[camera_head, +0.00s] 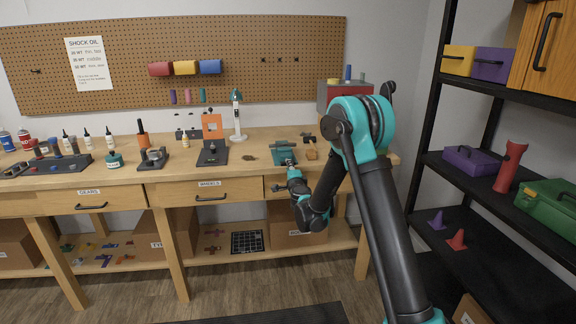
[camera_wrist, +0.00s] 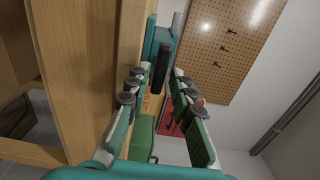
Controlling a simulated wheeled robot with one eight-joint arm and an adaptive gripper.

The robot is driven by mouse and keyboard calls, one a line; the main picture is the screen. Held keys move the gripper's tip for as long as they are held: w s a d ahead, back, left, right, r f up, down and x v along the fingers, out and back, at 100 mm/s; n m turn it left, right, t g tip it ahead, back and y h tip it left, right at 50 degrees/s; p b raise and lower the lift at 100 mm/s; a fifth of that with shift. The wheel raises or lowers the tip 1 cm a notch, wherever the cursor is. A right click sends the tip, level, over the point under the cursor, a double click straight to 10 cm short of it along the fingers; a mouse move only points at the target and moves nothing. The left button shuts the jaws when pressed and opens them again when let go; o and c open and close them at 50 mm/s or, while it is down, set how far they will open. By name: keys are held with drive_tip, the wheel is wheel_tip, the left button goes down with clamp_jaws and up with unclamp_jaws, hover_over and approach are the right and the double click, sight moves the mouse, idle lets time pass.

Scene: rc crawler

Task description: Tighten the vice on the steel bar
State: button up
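The teal vice (camera_head: 284,153) stands near the front edge of the workbench, right of centre. It also shows in the wrist view as a teal block (camera_wrist: 153,40), with a dark bar (camera_wrist: 161,68) on the side toward me. A grey rod (camera_wrist: 178,24), which looks like the steel bar, shows beside the block. My gripper (camera_head: 292,172) is just in front of and below the vice. In the wrist view my gripper (camera_wrist: 160,80) is open. The dark bar lies between or just beyond the fingertips; I cannot tell whether they touch it.
A wooden block (camera_head: 311,153) lies right of the vice. A red and grey toolbox (camera_head: 345,92) stands behind. Black shelving (camera_head: 437,75) rises at the right, near my arm.

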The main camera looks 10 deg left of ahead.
drive_tip(key=shift+x, duration=1.95)
drive_tip(key=shift+c, duration=0.3)
clamp_jaws()
